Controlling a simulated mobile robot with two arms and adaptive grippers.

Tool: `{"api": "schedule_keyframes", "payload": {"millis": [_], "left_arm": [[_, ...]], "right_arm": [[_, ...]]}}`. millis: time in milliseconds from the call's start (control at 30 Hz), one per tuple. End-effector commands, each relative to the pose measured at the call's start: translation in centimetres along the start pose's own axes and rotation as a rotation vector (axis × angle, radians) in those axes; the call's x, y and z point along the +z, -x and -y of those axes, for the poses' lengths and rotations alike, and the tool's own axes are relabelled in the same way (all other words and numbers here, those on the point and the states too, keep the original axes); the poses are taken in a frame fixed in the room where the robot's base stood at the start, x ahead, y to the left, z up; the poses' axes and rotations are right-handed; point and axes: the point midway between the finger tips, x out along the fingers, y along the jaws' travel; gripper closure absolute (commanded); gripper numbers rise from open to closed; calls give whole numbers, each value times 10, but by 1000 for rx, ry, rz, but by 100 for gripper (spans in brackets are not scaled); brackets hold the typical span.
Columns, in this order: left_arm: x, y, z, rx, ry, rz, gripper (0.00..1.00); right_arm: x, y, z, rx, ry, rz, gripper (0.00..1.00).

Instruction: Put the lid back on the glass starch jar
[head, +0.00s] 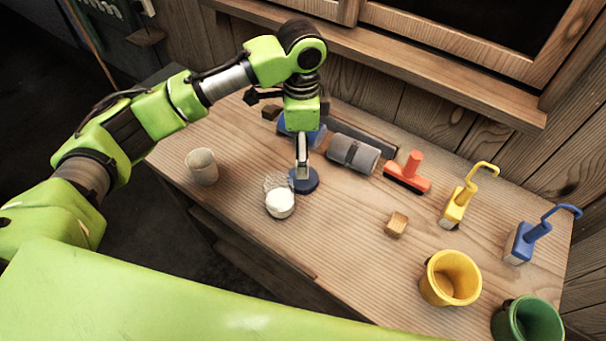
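The glass starch jar (280,204) stands open on the table, with white starch in its lower part and clear glass above. A round dark blue lid (309,186) is just right of the jar, seemingly lying on the table. My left gripper (302,173) points down from above, its fingertips at the lid's far part. The fingers are seen edge-on, so I cannot tell whether they are closed on the lid. My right gripper is out of view.
A pale cup (202,167) stands left of the jar. Grey rollers (353,153), a red-handled tool (408,173), a wooden block (397,224), yellow (458,204) and blue (527,242) hooked tools, a yellow pot (450,279) and a green pot (527,321) are right. The front-middle table is clear.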

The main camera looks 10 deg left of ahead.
Motion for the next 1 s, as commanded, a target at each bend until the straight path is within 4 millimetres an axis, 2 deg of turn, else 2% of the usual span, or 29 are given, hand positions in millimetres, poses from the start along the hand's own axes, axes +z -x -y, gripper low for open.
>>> {"api": "schedule_keyframes", "payload": {"millis": [67,200,567,667,833,1000], "left_arm": [[0,-13,-1,2,1,2,28],[0,-28,0,0,0,0,28],[0,-32,0,-1,0,0,28],[-1,-38,-2,2,0,1,28],[-3,-62,-7,3,0,2,28],[-3,-82,-6,-1,1,0,28]], "right_arm": [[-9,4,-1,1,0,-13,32],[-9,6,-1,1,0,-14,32],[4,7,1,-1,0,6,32],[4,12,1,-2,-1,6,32],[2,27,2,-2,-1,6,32],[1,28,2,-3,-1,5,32]]}}
